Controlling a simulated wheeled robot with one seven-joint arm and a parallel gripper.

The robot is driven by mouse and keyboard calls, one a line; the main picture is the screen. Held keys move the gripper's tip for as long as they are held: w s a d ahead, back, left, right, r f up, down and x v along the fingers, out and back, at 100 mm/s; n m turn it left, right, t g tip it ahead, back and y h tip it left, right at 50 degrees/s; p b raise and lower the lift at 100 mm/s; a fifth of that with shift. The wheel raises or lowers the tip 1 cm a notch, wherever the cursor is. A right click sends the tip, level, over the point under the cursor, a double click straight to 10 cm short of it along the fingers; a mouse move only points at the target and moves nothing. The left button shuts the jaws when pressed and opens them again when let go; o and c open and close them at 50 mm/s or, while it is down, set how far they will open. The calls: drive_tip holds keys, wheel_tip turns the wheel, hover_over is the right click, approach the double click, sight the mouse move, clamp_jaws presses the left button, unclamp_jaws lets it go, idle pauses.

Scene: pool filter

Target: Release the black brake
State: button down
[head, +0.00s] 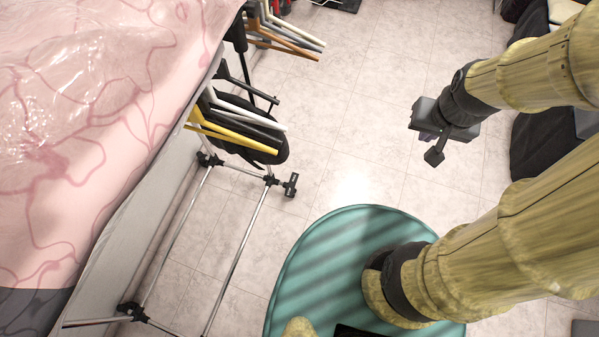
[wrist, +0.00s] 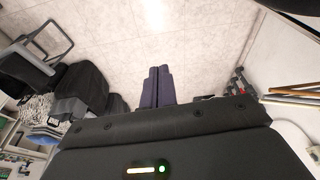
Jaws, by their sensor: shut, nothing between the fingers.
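A metal clothes rack stands on the floor at the left of the head view. It has black wheel fittings, one at its right foot (head: 291,185) and one at its near corner (head: 131,311). A brake lever is too small to make out on either. My gripper (head: 428,135) is high at the upper right, pointing down over the tiles and well to the right of the rack. Its two dark purple fingers (wrist: 157,87) are shut together in the wrist view, with nothing between them.
Yellow, white and brown hangers (head: 235,138) hang on the rack beside a plastic-covered pink bed (head: 90,100). Tiles between are clear.

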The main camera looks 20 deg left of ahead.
drive_tip(key=w+a+f+n+t+y+b, duration=0.1)
drive_tip(key=w+a+f+n+b, duration=0.2)
drive_tip(key=w+f+b, duration=0.55)
drive_tip(key=w+a+f+n+t+b, duration=0.1)
drive_tip(key=w+a+f+n+b, duration=0.2)
drive_tip(key=f+b, duration=0.9)
drive_tip(key=w+a+f+n+t+y+b, duration=0.1)
drive_tip(key=w+a+f+n+b, duration=0.35)
drive_tip(key=f, duration=1.05)
drive_tip(key=a+f+n+g+y+b, duration=0.1)
drive_tip(key=a+f+b, duration=0.4)
drive_tip(key=f, duration=0.8)
drive_tip(key=a+f+n+y+b, duration=0.3)
drive_tip(key=a+f+n+b, duration=0.1)
drive_tip(key=f+b, duration=0.6)
drive_tip(key=a+f+n+g+y+b, duration=0.1)
drive_tip(key=a+f+n+y+b, duration=0.2)
drive_tip(key=f, duration=1.3)
drive_tip(key=a+b, duration=0.3)
drive_tip(key=b, duration=0.2)
drive_tip(key=shift+w+a+f+g, duration=0.15)
drive_tip(key=shift+a+f+g, duration=0.15)
drive_tip(key=shift+a, duration=0.1)
